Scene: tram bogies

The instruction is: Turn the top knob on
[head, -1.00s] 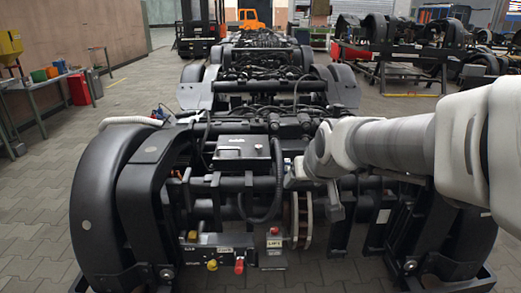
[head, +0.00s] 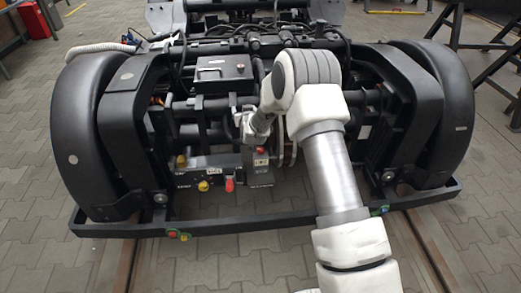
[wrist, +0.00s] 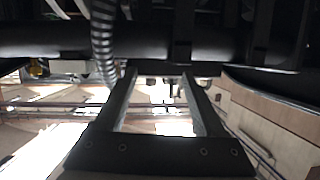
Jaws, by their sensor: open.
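Small knobs show on the front of the bogie in the head view. A yellow knob (head: 181,160) is at the upper left of the panel, a second yellow knob (head: 203,186) is lower, and a red knob (head: 229,185) is right of it. Another red knob (head: 261,151) sits on a grey labelled box (head: 259,171). I cannot tell for sure which is the top knob. My gripper (head: 243,131) is above the panel, close to the grey box, and apart from the knobs. In the wrist view my gripper (wrist: 157,74) is open, with nothing between its fingers.
A black ribbed hose (wrist: 103,42) hangs close to the left finger in the wrist view. Dark horizontal bars (wrist: 150,45) cross ahead. A black front rail (head: 130,229) with small buttons runs below the panel. Paved floor in front is clear.

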